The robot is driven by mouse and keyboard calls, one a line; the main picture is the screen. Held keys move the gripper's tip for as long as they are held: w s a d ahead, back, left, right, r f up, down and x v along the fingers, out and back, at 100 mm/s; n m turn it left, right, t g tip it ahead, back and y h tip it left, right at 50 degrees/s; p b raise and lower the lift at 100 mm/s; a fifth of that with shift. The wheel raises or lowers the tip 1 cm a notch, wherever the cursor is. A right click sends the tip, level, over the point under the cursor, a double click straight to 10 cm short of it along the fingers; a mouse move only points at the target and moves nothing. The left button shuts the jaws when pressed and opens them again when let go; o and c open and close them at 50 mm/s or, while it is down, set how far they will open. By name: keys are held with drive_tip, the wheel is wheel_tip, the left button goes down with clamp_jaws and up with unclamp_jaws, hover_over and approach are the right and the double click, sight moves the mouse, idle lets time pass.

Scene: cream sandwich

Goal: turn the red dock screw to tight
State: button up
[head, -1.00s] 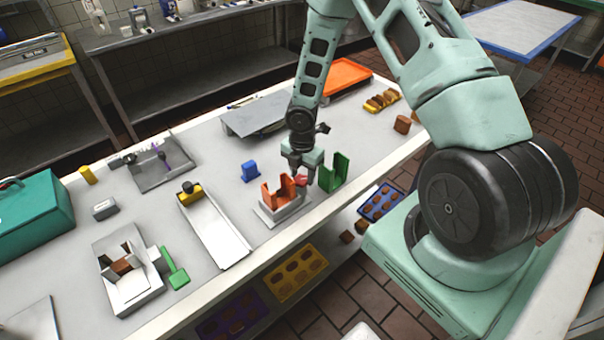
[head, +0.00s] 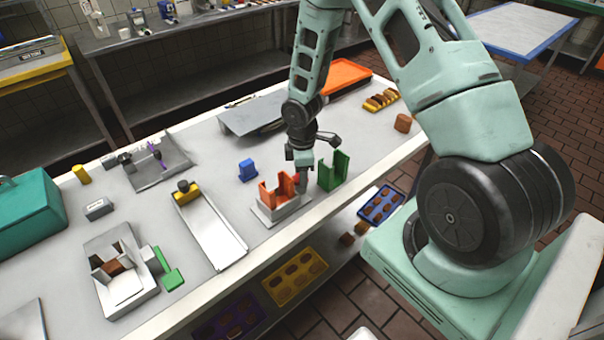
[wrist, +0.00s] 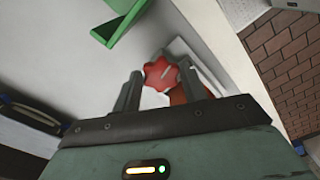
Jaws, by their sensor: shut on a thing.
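The red dock screw (wrist: 160,73) is a lobed red knob with a pale mark on its face, seen in the wrist view between my fingers. My gripper (wrist: 162,80) is shut on it, one finger on each side. In the head view my gripper (head: 302,188) points down at the right side of the orange dock (head: 277,192), which stands on a pale grey base (head: 272,214). Part of the orange dock also shows below the screw in the wrist view (wrist: 188,93).
A green upright bracket (head: 333,172) stands close to the right of my gripper. A blue block (head: 247,170) lies behind the dock to the left. A long white chute (head: 212,232) is further left. The table's front edge is close in front of the dock.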

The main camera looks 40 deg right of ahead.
drive_tip(key=shift+m, duration=0.5)
drive_tip(key=shift+a, duration=0.1)
drive_tip(key=o, duration=1)
drive_tip(key=shift+c, duration=0.2)
wheel_tip(320, 180, up, 18)
drive_tip(key=b, duration=0.2)
drive_tip(key=shift+f, duration=0.25)
